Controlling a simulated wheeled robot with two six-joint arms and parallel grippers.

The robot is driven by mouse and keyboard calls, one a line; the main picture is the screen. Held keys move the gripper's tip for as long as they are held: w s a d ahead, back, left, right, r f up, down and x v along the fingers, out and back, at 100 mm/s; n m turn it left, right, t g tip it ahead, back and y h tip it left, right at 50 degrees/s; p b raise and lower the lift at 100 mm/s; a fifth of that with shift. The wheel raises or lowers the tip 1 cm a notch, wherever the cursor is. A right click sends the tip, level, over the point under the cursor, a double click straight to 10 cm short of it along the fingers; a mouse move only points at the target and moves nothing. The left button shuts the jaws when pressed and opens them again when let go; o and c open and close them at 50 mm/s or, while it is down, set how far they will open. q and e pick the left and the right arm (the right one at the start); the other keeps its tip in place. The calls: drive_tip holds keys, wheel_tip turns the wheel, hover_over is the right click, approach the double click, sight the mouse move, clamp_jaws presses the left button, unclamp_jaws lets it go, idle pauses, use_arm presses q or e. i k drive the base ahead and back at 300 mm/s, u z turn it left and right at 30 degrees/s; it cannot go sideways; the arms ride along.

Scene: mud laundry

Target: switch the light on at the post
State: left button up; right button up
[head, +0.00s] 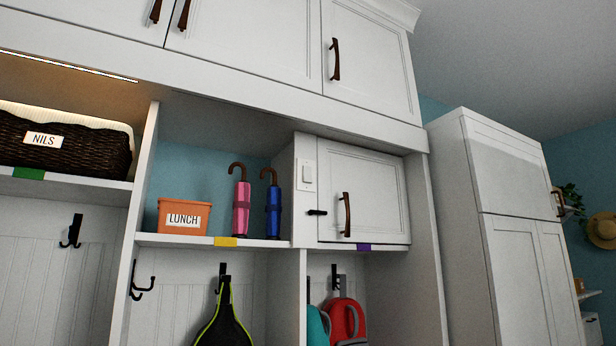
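A white light switch plate (307,174) with a rocker is fixed on the narrow white post (306,218) in the head view, right of the umbrellas and left of a small cabinet door. The rocker is too small to tell which way it is tipped. A small dark latch or peg (317,212) sticks out below the plate, by the door's left edge. Neither of my grippers is in view.
A small cabinet door (375,192) with a brown handle (346,214) is shut beside the post. A pink umbrella (240,205), a blue umbrella (273,208) and an orange LUNCH bin (184,216) stand on the shelf to its left. Bags (344,318) hang below. A strip light (70,66) glows at upper left.

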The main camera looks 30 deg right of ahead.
sight(307, 171)
drive_tip(key=k, duration=0.6)
drive_tip(key=z, duration=0.9)
drive_tip(key=i, duration=1.55)
drive_tip(key=u, duration=0.85)
